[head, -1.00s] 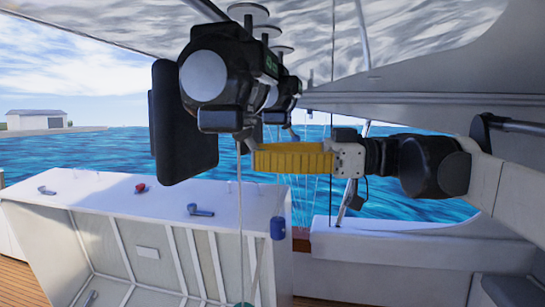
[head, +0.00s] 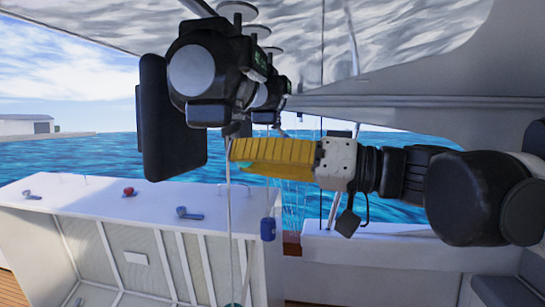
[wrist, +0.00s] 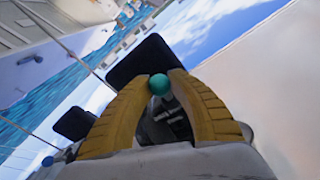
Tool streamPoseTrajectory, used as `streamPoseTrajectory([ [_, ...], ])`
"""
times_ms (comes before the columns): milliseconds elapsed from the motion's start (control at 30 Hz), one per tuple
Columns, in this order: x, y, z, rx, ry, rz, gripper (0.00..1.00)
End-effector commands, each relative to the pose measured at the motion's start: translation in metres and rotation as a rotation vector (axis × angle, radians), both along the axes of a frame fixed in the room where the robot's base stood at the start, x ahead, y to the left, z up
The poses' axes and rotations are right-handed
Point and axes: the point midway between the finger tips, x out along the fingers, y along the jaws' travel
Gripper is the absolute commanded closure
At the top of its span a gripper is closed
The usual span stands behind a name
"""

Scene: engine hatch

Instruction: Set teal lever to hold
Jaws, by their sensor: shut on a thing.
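My gripper (head: 232,152) reaches in from the right in the head view, with its yellow fingers pointing left. In the wrist view its fingertips (wrist: 160,80) close around a teal ball (wrist: 159,85), which looks like the lever's knob. The lever's shaft and its marked positions cannot be made out. In the head view the fingers mostly hide the held knob, below the black hanging units. A separate teal round piece (head: 233,304) shows at the bottom edge, at the foot of a pale cord.
Black housings (head: 205,75) hang close above and left of my gripper. A white cabinet (head: 85,205) below carries blue handles (head: 189,213) and a red knob (head: 129,191). Open water lies behind.

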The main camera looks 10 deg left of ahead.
Motion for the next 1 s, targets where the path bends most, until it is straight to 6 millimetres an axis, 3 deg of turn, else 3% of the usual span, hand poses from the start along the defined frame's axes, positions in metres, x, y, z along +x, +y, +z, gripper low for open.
streamPoseTrajectory([
  [367, -0.0078, 0.0021, 0.0044, 0.014, 0.136, -0.077, 1.00],
  [900, -0.0083, 0.0023, 0.0054, 0.017, 0.156, -0.089, 1.00],
  [933, -0.0083, 0.0023, 0.0054, 0.017, 0.156, -0.089, 0.69],
  [1000, -0.0083, 0.0023, 0.0052, 0.017, 0.156, -0.089, 0.52],
])
